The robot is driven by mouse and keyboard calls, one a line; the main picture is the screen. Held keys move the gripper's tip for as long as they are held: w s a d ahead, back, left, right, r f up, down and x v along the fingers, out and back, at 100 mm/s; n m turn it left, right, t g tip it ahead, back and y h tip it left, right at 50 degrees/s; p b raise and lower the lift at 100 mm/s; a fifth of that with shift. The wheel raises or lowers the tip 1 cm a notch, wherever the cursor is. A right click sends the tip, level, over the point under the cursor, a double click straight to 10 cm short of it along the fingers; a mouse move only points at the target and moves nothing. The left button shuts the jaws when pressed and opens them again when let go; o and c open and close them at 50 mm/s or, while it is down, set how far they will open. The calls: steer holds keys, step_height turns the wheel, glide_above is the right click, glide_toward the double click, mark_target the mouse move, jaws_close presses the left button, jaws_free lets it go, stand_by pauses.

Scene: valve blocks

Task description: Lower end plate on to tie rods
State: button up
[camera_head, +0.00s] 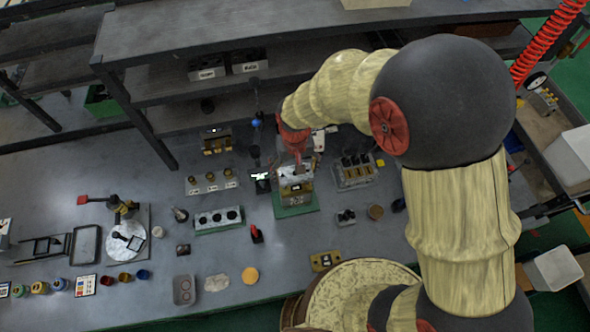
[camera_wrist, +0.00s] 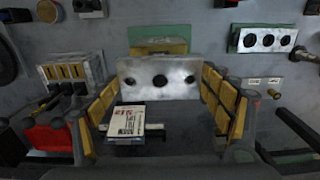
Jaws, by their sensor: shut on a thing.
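The end plate (camera_wrist: 158,80) is a grey metal block with three dark holes in a row. It sits between the yellow-padded fingers of my gripper (camera_wrist: 160,100) in the wrist view, which are shut on its two ends. In the head view my red gripper (camera_head: 296,158) points down over the stack on the green base (camera_head: 292,212), with the plate (camera_head: 294,171) under it. A yellow and green part (camera_wrist: 160,46) shows beyond the plate in the wrist view. I cannot make out the tie rods, or whether the plate touches anything below.
A block with dark-topped parts (camera_head: 355,171) stands close on the right. A three-hole block on green (camera_head: 218,219) and a strip with brass parts (camera_head: 211,181) stand on the left. A small red-topped item (camera_head: 256,234) lies front left. Shelves (camera_head: 250,50) rise behind.

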steer(key=shift+f+b, duration=1.4)
steer(key=shift+f, duration=0.8)
stand_by(0.5)
